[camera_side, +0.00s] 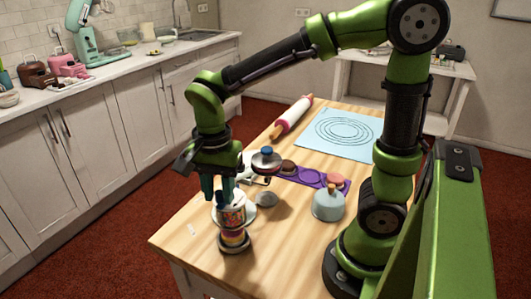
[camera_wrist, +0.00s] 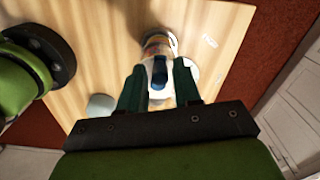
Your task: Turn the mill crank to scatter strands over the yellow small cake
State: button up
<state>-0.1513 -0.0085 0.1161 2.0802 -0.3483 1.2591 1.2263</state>
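My gripper (camera_side: 224,198) points down over the front of the table. In the wrist view its two green fingers stand apart, and the gap between them (camera_wrist: 159,100) is wider than the blue upright knob (camera_wrist: 160,72) seen there, which looks like the crank's handle. A white mill with a colourful label (camera_side: 232,216) is just below and beside the fingers in the side view. Under it is a striped round stack with yellow and dark bands (camera_side: 234,241); it also shows in the wrist view (camera_wrist: 156,40). I cannot tell which part is the yellow small cake. The fingers partly hide the mill's top.
A purple tray (camera_side: 304,177) holds small round cakes. A rolling pin (camera_side: 291,118) and blue mat (camera_side: 362,140) lie farther back. The front-left tabletop is mostly clear.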

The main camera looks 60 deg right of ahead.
grip_shut()
jog(key=shift+s+d, duration=0.15)
jog(key=shift+s, duration=0.5)
jog(key=shift+s+d, duration=0.45)
jog(key=shift+s, duration=0.05)
jog(key=shift+d, duration=0.1)
